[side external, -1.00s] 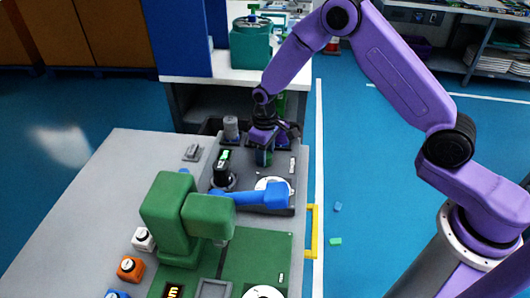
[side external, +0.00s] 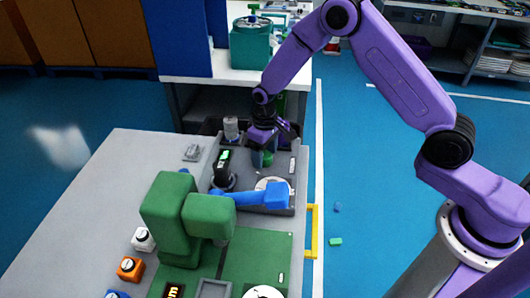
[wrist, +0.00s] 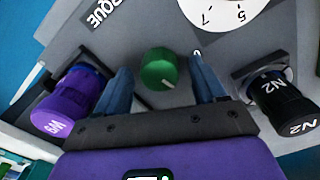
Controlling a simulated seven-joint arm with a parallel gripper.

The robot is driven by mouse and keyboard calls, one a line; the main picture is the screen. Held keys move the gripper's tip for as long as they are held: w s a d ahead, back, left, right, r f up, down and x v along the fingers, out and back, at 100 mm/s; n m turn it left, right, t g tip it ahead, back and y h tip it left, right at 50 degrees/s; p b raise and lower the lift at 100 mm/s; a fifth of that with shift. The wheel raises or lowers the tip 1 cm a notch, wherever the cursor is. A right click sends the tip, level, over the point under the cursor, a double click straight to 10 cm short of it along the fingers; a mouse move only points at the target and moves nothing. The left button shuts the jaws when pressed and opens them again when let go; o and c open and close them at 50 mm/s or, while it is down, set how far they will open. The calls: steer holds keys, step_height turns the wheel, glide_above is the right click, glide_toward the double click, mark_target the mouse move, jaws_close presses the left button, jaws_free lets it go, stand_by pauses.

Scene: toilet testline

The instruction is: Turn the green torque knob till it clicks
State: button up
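The green torque knob (wrist: 159,69), with a pale pointer line, sits on a grey panel in the wrist view. It also shows small below my wrist in the side view (side external: 266,158). My gripper (wrist: 160,73) is open, its two bluish fingers standing on either side of the knob. Gaps show between each finger and the knob in the wrist view. I cannot tell how far the fingertips are above the panel. The white dial (wrist: 222,12) with numbers is partly cut off at the top of the wrist view.
A purple-capped part (wrist: 65,103) and a black part marked N2 (wrist: 285,104) flank the fingers. In the side view, a grey cylinder (side external: 231,129), a black device (side external: 222,168) and a blue lever (side external: 262,195) stand close by. A yellow handle (side external: 313,232) edges the bench.

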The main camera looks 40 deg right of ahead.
mark_target(265, 155)
step_height(265, 155, up, 18)
steer(key=shift+f, duration=0.25)
stand_by(0.4)
steer(key=s+r+n, duration=0.3)
steer(key=s+n, duration=0.1)
steer(key=s, duration=1.2)
steer(key=s+d+n, duration=0.2)
steer(key=s+d, duration=0.2)
steer(key=s, duration=0.5)
steer(key=s+d+f+n, duration=0.1)
steer(key=s+d, duration=0.3)
steer(key=s, duration=0.6)
steer(key=shift+d+n, duration=0.25)
steer(key=shift+n, duration=0.55)
